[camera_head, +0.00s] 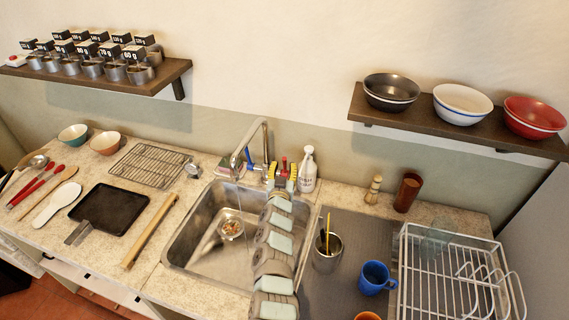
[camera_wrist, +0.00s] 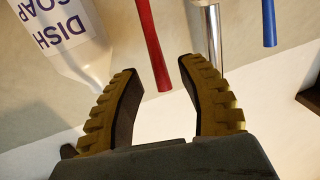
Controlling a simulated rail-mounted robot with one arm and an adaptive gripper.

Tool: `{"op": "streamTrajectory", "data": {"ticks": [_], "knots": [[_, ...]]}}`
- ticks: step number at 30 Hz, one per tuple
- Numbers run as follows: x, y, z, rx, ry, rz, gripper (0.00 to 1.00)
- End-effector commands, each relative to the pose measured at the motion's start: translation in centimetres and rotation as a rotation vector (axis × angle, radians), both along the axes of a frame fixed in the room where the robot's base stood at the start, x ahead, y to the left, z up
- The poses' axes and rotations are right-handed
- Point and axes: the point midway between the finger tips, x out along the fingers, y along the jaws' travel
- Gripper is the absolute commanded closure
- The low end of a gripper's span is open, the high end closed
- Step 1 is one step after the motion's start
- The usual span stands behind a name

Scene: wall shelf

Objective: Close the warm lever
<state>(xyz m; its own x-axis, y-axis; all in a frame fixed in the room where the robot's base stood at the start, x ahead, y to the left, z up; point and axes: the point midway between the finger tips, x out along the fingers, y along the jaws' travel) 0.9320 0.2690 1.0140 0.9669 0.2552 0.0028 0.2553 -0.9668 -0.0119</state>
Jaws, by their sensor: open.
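The warm lever is a red handle (camera_head: 284,162) behind the sink, beside the faucet (camera_head: 265,142). In the wrist view the red lever (camera_wrist: 150,40) hangs down from the top edge, its free end appearing between my fingertips. My gripper (camera_head: 282,173) is open, with yellow ribbed fingers. In the wrist view my gripper (camera_wrist: 159,70) has one finger on each side of the lever's end; I cannot tell whether either touches it. The lever's base is hidden in the head view and out of frame in the wrist view.
A blue lever (camera_wrist: 268,22) and a metal post (camera_wrist: 206,35) stand right of the red lever in the wrist view. A dish soap bottle (camera_head: 308,170) stands close to my gripper's right. My arm crosses the sink (camera_head: 190,238). A utensil cup (camera_head: 327,254) stands right of it.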

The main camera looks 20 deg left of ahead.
Motion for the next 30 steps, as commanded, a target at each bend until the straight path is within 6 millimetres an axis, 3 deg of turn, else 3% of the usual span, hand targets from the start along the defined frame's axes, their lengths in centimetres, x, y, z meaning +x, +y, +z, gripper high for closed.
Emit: {"op": "streamTrajectory", "data": {"ticks": [16, 30], "knots": [[2.4, 0.8, -0.2, -0.001, 0.003, 0.003, 0.60], [2.9, 0.8, -0.2, -0.001, 0.004, 0.000, 0.60]]}}
